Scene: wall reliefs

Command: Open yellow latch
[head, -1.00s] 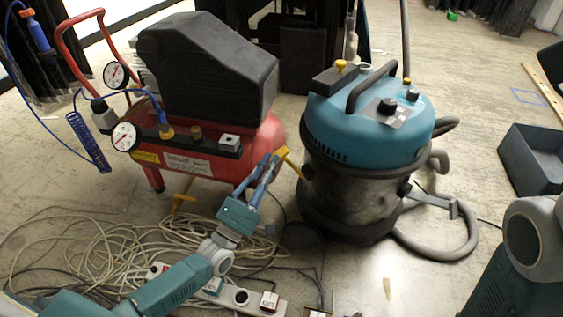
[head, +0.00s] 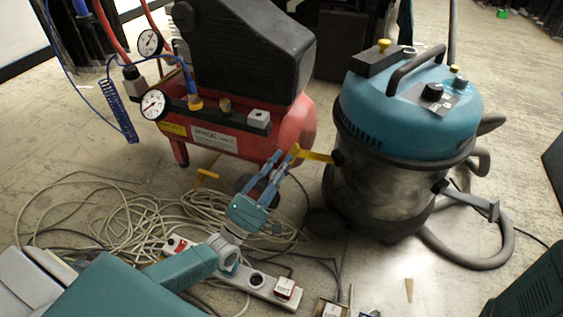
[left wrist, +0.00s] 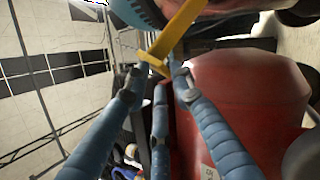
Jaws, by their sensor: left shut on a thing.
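The yellow latch (head: 316,155) sticks out from the left side of the blue-topped vacuum cleaner (head: 385,180). It runs nearly level to the left in the head view. My left gripper (head: 284,160) is shut on its free end. In the left wrist view the latch (left wrist: 182,28) is a slanting yellow bar. Its end lies between the blue fingertips of my left gripper (left wrist: 158,70). My right gripper is not in view.
A red compressor (head: 295,125) with gauges stands left of the vacuum cleaner. A tangle of pale cables (head: 110,222) and a power strip (head: 262,285) lie on the floor below my left arm. A grey hose (head: 480,262) curls at the right.

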